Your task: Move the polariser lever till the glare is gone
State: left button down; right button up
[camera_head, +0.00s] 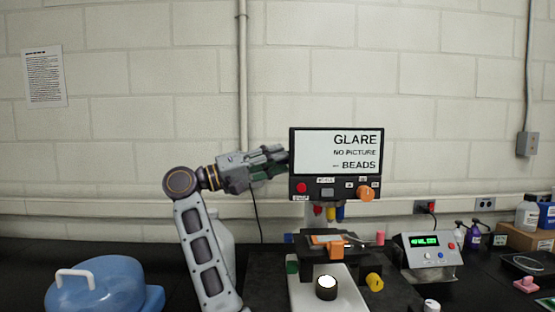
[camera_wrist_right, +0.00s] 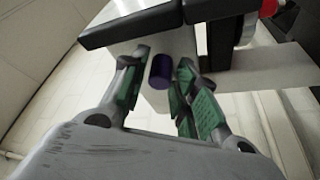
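The monitor (camera_head: 336,152) of the instrument reads "GLARE", "NO PICTURE" and "BEADS". My right gripper (camera_head: 281,158) is beside the monitor's left edge. In the right wrist view, my right gripper (camera_wrist_right: 154,92) is open, with green pads. A purple cylinder (camera_wrist_right: 160,72) on a white part shows between its fingers; I cannot tell whether it touches the right finger. This may be the polariser lever; it does not show in the head view. Below the monitor are red, yellow and blue tips (camera_head: 330,213) and a stage with an orange piece (camera_head: 328,240). My left gripper is not in view.
A lit round lamp (camera_head: 326,287) and an orange side knob (camera_head: 375,282) are at the instrument's base. A grey control box (camera_head: 428,255) with a green display stands right. A blue lidded container (camera_head: 100,284) is at left. Bottles (camera_head: 528,212) stand far right.

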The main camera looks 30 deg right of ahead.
jog(key=shift+s+d+r, duration=0.1)
jog(key=shift+d, duration=0.15)
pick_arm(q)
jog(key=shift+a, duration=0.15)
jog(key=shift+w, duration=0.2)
pick_arm(e)
grip_shut()
